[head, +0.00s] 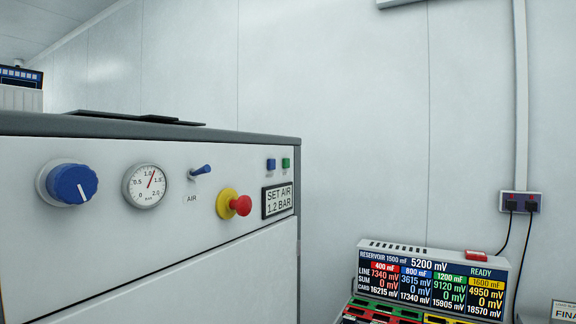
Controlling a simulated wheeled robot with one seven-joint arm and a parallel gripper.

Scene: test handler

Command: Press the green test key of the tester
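The tester (432,256), with a screen reading READY, is at the lower right. The picture's bottom edge cuts it off. Its screen (420,275) shows red, blue, green and yellow columns with mV figures. A red piece (478,254) is on its top edge. Coloured red, green and yellow parts show below the screen, with a green one (361,302) at the left. I cannot tell whether any is the test key. My gripper is not in view.
A grey cabinet (150,265) fills the left, with a blue knob (73,184), a gauge (146,187) reading slightly above 1.0, an AIR toggle (200,171), a red mushroom button (240,205), small blue (271,164) and green (286,163) squares, and a "SET AIR 1.2 BAR" label (279,200).

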